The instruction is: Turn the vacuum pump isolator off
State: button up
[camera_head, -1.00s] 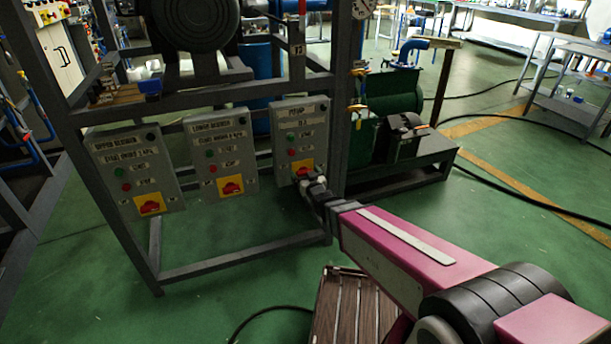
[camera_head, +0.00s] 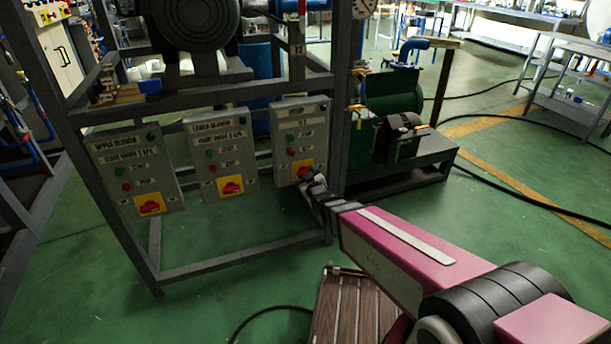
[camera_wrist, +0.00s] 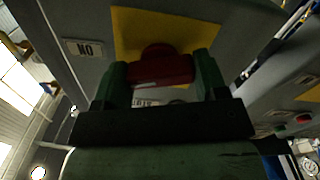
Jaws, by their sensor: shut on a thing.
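The rightmost grey control box (camera_head: 300,128), labelled as the pump's, hangs on the frame. It has a yellow plate (camera_head: 303,165) low on its face with a red rotary switch, which my gripper mostly hides in the head view. In the wrist view the red switch knob (camera_wrist: 160,68) stands out from the yellow plate (camera_wrist: 190,32). My gripper (camera_head: 308,178) is at this switch. In the wrist view my gripper (camera_wrist: 162,85) has one finger on each side of the knob, shut on it. An upside-down "ON" label (camera_wrist: 84,48) shows beside the yellow plate.
Two similar boxes, the middle one (camera_head: 221,150) and the left one (camera_head: 135,170), hang alongside with red switches on yellow plates. The grey frame post (camera_head: 346,100) stands just right of the pump box. Green machinery (camera_head: 395,95) is behind it.

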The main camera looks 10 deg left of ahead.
jog(key=n, duration=1.4)
dwell(0.7)
jog(key=o, duration=0.9)
jog(key=shift+o, duration=0.2)
jog(key=shift+s, duration=0.1)
jog(key=v, duration=1)
jog(key=shift+s+d, duration=0.25)
jog(key=shift+f, duration=0.1)
